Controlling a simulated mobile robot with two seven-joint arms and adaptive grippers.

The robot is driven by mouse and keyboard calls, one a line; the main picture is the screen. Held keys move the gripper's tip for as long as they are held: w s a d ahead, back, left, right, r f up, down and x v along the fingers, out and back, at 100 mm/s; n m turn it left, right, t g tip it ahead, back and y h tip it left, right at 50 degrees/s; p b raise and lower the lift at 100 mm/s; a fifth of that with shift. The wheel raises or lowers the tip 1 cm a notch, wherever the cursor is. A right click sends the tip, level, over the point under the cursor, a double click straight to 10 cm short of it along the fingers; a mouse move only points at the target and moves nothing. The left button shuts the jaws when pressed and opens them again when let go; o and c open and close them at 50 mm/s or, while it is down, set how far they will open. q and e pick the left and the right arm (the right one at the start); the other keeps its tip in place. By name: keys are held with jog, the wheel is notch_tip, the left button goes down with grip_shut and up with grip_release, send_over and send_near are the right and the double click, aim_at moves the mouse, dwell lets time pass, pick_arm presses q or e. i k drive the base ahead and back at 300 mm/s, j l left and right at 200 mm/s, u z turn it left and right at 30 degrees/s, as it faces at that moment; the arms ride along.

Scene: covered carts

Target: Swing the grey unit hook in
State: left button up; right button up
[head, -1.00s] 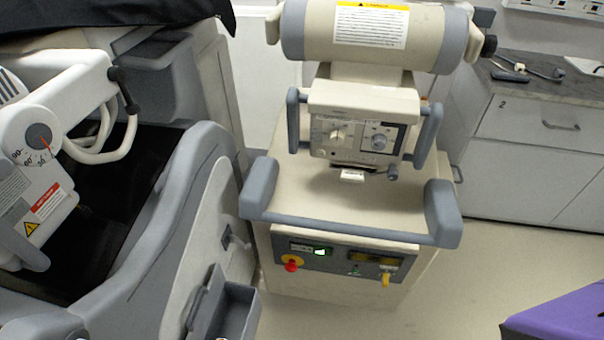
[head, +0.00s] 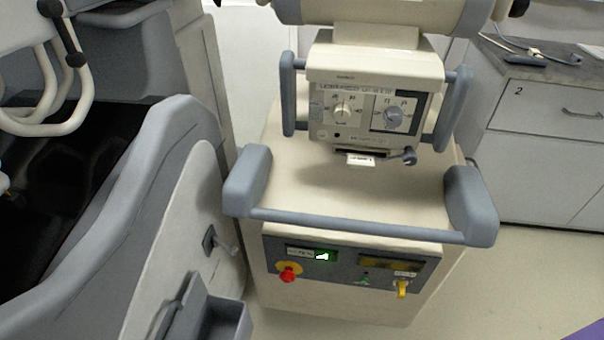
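The large grey and white unit (head: 165,130) fills the left side of the head view. On its pale side panel is a small dark plate with a light hook-like piece (head: 228,246) that sticks out to the right, toward the cream cart. I take this to be the grey unit hook; it is small, and its exact shape is hard to tell. Neither of my grippers is in view.
A cream cart (head: 330,190) with a grey handle bar (head: 350,228) stands just right of the grey unit, with a narrow gap between. A grey bin (head: 215,318) sits below the hook. Drawers (head: 548,112) stand at the right. Floor shows at lower right.

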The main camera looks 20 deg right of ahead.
aim_at(216, 242)
jog(key=l, duration=0.45)
jog(key=k+l+u, duration=0.15)
jog(key=l, duration=0.25)
jog(key=k+l, duration=0.1)
jog(key=l, duration=0.35)
jog(key=k+l+u, duration=0.1)
jog(key=l, duration=0.3)
